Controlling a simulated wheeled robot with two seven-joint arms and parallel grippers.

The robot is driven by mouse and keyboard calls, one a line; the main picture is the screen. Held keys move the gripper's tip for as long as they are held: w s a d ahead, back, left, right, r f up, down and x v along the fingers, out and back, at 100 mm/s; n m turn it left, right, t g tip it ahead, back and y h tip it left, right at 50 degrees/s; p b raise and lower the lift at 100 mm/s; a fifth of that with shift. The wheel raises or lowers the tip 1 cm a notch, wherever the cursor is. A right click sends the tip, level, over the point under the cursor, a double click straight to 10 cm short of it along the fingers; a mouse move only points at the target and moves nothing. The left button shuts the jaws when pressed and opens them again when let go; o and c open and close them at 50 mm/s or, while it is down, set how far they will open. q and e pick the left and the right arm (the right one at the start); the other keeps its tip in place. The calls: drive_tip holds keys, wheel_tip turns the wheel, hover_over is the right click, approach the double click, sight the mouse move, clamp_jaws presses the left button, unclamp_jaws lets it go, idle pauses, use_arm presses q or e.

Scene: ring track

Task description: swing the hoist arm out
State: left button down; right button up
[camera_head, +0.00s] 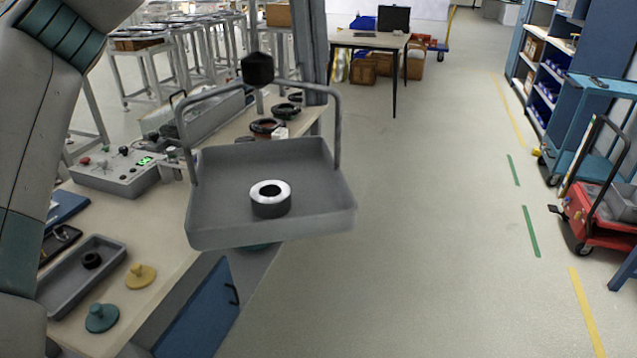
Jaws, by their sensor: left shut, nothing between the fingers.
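A grey tray (215,228) hangs at the bench's right edge, from a grey bail (338,125) with a black knob (257,68) at its top. A short dark cylinder with a pale ring-shaped top (270,199) stands in the tray. A grey upright post (312,50) rises behind the tray. I cannot make out the hoist arm clearly. My left arm (22,160) runs down the left edge, apart from the tray and knob. Its gripper is shut and empty; its fingertips are hard to make out. My right gripper is not in view.
The bench (185,230) carries a control box (118,172), a grey bin (75,282) with a black ring, a yellow knobbed disc (140,276), a teal one (101,318) and several dark rings. Open floor (430,230) lies right; a red cart (595,220) stands beyond.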

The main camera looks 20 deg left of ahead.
sight(329, 227)
use_arm(q)
drive_tip(key=shift+w+a, duration=0.2)
drive_tip(key=shift+w, duration=0.05)
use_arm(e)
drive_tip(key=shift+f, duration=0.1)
use_arm(q)
drive_tip(key=shift+s, duration=0.1)
drive_tip(key=p+x, duration=0.1)
drive_tip(key=x, duration=0.9)
drive_tip(key=shift+s, duration=0.15)
drive_tip(key=s, duration=0.1)
drive_tip(key=s+d+p, duration=0.1)
drive_tip(key=shift+s+d+r, duration=0.1)
drive_tip(key=shift+s+d, duration=0.15)
drive_tip(key=shift+s, duration=0.05)
drive_tip(key=shift+s+d, duration=0.2)
drive_tip(key=shift+s, duration=0.15)
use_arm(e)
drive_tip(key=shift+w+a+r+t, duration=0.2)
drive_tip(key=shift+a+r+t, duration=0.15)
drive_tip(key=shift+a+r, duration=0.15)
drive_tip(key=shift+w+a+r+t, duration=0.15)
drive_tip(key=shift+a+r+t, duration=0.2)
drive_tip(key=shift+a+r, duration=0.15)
use_arm(q)
drive_tip(key=shift+s, duration=0.1)
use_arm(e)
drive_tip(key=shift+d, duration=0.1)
